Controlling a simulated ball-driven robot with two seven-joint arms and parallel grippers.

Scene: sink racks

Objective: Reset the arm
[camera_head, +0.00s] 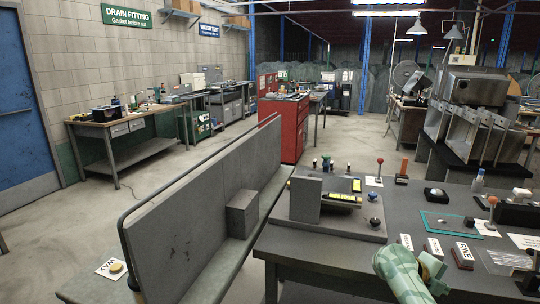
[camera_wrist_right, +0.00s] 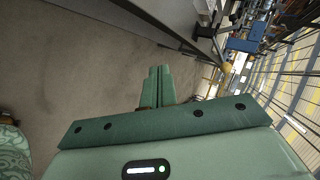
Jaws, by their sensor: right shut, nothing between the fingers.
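My right gripper (camera_wrist_right: 156,86) shows in the right wrist view with its two green fingers side by side and closed, holding nothing. Bare grey floor lies behind the fingertips. In the head view part of my green right arm (camera_head: 402,274) shows at the bottom right, in front of the near edge of the dark workbench (camera_head: 330,262). My left gripper is in neither view.
A red cabinet (camera_head: 284,130) stands farther back. Open floor lies at left.

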